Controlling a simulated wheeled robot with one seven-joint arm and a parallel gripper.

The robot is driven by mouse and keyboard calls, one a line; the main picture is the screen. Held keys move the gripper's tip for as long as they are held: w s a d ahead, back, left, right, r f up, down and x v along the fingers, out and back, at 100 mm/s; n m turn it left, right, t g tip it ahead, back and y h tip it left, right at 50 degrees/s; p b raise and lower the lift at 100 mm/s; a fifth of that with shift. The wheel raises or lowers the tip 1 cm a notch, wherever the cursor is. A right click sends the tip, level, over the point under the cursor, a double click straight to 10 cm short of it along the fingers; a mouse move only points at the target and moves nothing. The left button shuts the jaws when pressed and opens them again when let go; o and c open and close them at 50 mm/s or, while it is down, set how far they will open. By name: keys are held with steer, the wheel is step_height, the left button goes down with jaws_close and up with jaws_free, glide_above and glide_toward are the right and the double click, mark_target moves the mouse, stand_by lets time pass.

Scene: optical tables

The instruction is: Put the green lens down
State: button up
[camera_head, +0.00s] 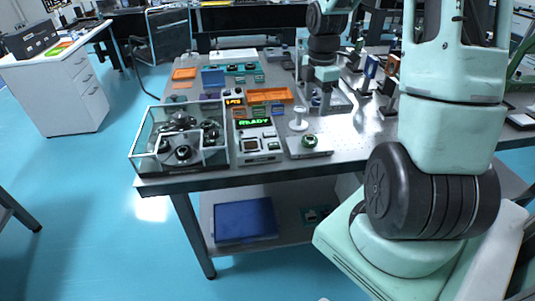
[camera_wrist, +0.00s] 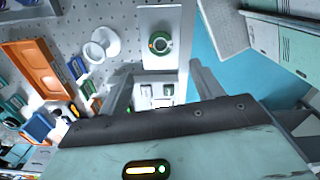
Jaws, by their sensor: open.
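The green lens (camera_head: 309,141) is a small ring with a green rim and a dark centre. It sits on a pale flat plate (camera_head: 322,152) at the front edge of the table. In the wrist view the green lens (camera_wrist: 160,43) rests near the lower end of the plate (camera_wrist: 162,16), beyond my fingertips. My gripper (camera_wrist: 160,80) is open, with nothing between its fingers and a gap between them and the lens. In the head view my gripper hangs above the table behind the plate, and its fingertips are hard to make out.
A device with a READY display (camera_head: 257,135) stands left of the plate. A white spool-shaped stand (camera_head: 299,119) is behind the plate. A clear-walled box (camera_head: 140,140) with dark round parts is at the left corner. An orange tray (camera_head: 269,96) lies farther back.

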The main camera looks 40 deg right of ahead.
steer(key=a+r+m, duration=0.2)
steer(key=a+r, duration=0.1)
steer(key=a, duration=2)
steer(key=s+a+r+m, duration=0.1)
steer(key=s+a+m, duration=0.3)
steer(key=s+a, duration=1.3)
steer(key=shift+s+y, duration=0.3)
